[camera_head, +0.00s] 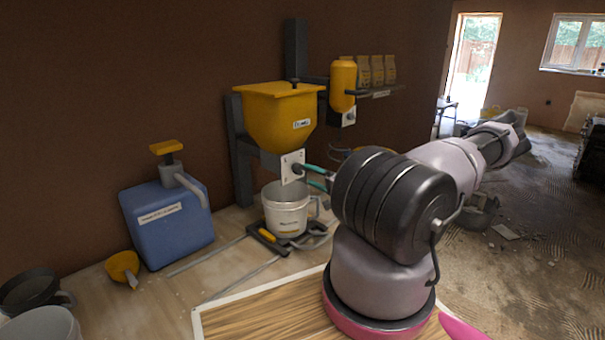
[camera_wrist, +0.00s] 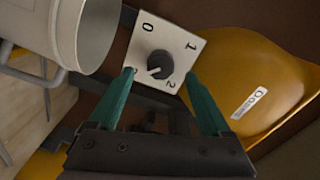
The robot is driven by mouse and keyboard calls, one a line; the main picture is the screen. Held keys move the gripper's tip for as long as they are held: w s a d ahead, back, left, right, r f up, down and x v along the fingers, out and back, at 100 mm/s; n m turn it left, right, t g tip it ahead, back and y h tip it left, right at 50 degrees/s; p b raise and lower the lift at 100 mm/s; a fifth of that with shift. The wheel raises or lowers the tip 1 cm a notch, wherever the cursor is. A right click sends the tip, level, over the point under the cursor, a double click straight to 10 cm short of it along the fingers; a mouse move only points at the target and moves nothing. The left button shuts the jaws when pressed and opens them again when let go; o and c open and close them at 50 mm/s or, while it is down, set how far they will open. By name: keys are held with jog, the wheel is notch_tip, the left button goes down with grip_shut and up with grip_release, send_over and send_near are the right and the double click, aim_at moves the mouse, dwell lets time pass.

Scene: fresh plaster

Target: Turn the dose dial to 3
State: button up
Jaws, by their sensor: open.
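The dose dial is a dark round knob (camera_wrist: 160,64) on a white square plate (camera_wrist: 183,36). The plate also shows in the head view (camera_head: 288,165), below the yellow hopper (camera_head: 275,117). In the wrist view I read 0, 1 and 2 at its corners; the fourth corner's mark is mostly hidden by the left fingertip. A pale mark on the knob seems to point left, but I cannot tell its exact setting. My gripper (camera_wrist: 160,76) is open, its teal fingertips on either side of the knob. Whether they touch it I cannot tell.
A white bucket (camera_head: 285,212) stands under the hopper. A yellow canister (camera_head: 342,84) hangs to its right, near a shelf with bags (camera_head: 376,70). A blue container (camera_head: 165,222) and a yellow scoop (camera_head: 123,268) are at left.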

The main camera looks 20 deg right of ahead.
jog(key=shift+v, duration=2)
